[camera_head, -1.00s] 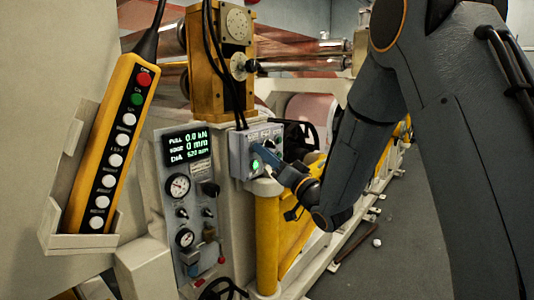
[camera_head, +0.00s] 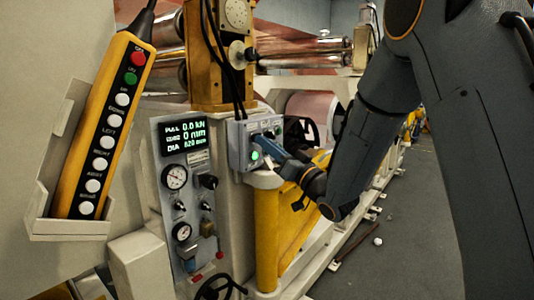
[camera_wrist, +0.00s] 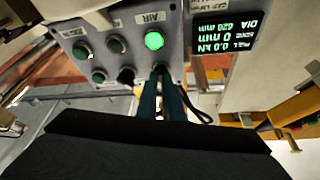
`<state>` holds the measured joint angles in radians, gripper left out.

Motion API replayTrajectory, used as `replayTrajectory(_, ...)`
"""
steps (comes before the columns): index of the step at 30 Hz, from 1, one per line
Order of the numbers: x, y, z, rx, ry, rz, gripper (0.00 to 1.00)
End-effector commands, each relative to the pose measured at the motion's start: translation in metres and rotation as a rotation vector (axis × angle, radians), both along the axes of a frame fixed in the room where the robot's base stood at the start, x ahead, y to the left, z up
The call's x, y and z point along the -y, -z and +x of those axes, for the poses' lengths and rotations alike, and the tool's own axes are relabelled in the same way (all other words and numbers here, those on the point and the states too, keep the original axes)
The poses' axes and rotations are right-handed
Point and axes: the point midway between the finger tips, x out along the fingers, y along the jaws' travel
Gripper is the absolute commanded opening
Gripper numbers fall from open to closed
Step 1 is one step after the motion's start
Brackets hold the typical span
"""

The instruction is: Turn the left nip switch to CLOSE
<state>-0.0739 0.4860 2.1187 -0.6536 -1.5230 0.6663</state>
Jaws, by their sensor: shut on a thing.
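The grey switch box (camera_head: 238,153) is mounted on the machine at picture centre, with a lit green lamp (camera_head: 254,155). In the wrist view the box face (camera_wrist: 111,48) appears upside down, with the lit lamp (camera_wrist: 154,41), other round buttons and a dark switch knob (camera_wrist: 127,75). My gripper (camera_head: 263,141) reaches the box from the lower right. In the wrist view its blue fingers (camera_wrist: 160,72) are shut on a switch knob beside that dark knob, presumably the left nip switch. The fingers mostly hide the held knob, so I cannot read its position.
A yellow pendant (camera_head: 104,125) with buttons sits in its holder at left. A gauge panel (camera_head: 190,205) with a display stands left of the box. Black cables (camera_head: 218,60) hang above it. A yellow post (camera_head: 267,235) stands below. Floor at right is open.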

Motion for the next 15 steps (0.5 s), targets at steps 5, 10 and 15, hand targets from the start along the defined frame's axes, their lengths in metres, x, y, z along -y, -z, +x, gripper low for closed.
replayTrajectory(5,0.0015,0.0039,0.0031,0.134,-0.001,-0.099,0.0)
replayTrajectory(10,0.0024,0.0034,0.0042,0.263,-0.001,-0.199,0.0)
replayTrajectory(15,0.0029,0.0025,0.005,0.385,-0.001,-0.294,0.0)
